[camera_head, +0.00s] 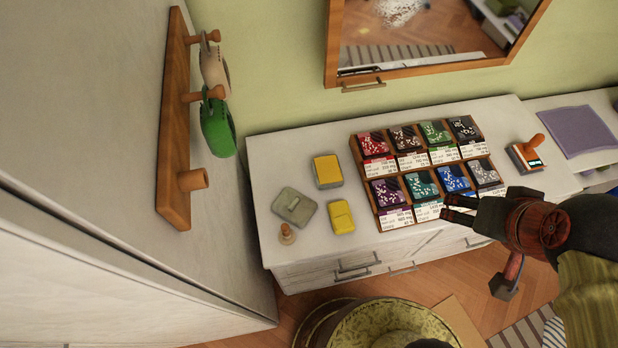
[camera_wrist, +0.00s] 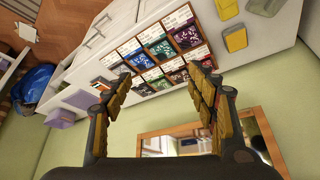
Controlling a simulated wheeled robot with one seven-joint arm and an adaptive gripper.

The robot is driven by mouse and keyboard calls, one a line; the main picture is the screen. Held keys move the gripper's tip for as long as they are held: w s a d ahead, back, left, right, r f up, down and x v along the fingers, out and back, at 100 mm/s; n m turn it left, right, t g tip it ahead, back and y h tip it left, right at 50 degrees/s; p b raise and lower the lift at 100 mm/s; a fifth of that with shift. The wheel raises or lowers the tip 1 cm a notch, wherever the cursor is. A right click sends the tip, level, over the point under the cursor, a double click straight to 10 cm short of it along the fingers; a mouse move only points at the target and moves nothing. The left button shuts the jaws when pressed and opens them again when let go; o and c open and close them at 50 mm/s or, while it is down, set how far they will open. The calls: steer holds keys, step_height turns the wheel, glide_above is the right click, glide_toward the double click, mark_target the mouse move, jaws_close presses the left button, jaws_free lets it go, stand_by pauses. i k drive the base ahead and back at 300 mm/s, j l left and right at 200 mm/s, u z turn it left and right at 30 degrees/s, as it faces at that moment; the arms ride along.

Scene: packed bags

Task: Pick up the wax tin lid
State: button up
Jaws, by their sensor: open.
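A grey-green, squarish tin (camera_head: 294,206) with a raised grip on its top lies at the left end of the white cabinet top. That top piece looks like the lid, but I cannot tell for sure. It also shows at the upper edge of the wrist view, where the grey tin (camera_wrist: 266,6) is partly cut off. My gripper (camera_head: 458,208) is open and empty, in front of the right part of the sample rack and well right of the tin. In the wrist view my gripper (camera_wrist: 160,82) has its fingers spread wide with nothing between them.
An orange-handled stamp (camera_head: 527,152) lies right; a mirror (camera_head: 333,70) hangs behind.

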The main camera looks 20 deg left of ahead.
mark_target(294, 207)
steer(key=u, duration=1.5)
steer(key=k+z, duration=0.15)
steer(key=z, duration=0.3)
